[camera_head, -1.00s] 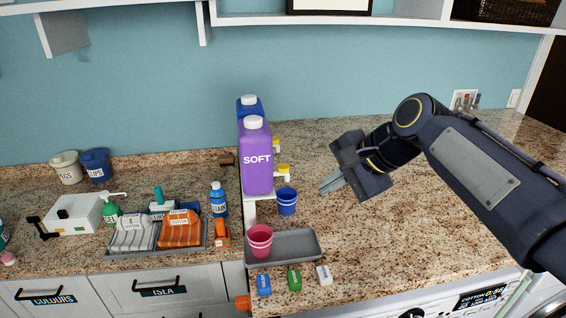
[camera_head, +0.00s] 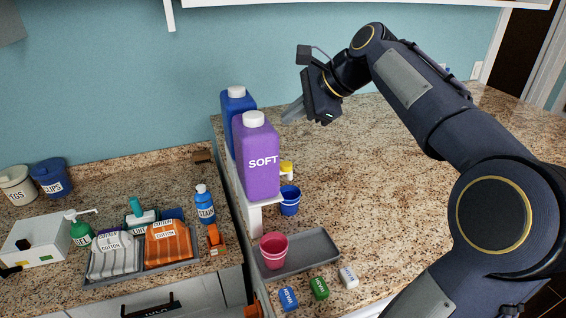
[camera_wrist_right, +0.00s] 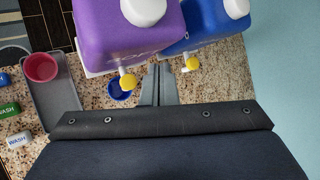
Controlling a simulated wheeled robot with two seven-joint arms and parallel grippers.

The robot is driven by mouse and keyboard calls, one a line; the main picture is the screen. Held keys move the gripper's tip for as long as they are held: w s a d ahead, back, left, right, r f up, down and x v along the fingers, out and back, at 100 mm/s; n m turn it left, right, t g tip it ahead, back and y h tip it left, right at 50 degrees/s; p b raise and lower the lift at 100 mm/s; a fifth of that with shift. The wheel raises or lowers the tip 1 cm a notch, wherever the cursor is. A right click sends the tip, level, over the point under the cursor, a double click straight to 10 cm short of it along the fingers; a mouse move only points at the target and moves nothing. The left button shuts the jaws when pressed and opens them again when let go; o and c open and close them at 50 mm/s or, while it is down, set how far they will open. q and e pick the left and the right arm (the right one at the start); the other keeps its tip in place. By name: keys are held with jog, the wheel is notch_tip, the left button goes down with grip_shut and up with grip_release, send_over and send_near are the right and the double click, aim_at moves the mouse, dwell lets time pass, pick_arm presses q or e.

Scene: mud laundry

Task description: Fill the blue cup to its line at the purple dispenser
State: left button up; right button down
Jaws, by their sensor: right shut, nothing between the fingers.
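The purple dispenser (camera_head: 258,158), marked SOFT, stands on a white stand, with a yellow tap that shows in the right wrist view (camera_wrist_right: 128,82). The blue cup (camera_head: 290,201) stands upright on the counter below the tap side; the right wrist view shows it partly hidden under the tap (camera_wrist_right: 119,92). My right gripper (camera_head: 292,113) is shut and empty, raised behind and right of the purple dispenser. In the right wrist view its fingertips (camera_wrist_right: 160,72) point between the two dispensers' taps. My left gripper is not in view.
A blue dispenser (camera_head: 236,105) stands right behind the purple one. A pink cup (camera_head: 273,250) stands on a grey tray (camera_head: 316,247) in front. Several small WASH items (camera_head: 319,288) lie before the tray. The counter to the right (camera_head: 400,190) is clear.

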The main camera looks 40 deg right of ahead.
aim_at(291, 165)
notch_tip(291, 165, down, 4)
jog(key=shift+f, duration=0.1)
notch_tip(291, 165, down, 3)
jog(key=shift+w+a+r+b, duration=0.1)
jog(key=shift+b, duration=0.95)
jog(key=shift+f+b, duration=0.6)
jog(key=shift+f, duration=0.35)
jog(key=shift+f, duration=0.15)
dwell(0.4)
jog(key=shift+f, duration=0.3)
jog(key=shift+f+b, duration=0.45)
jog(key=shift+f, duration=0.05)
dwell(4.2)
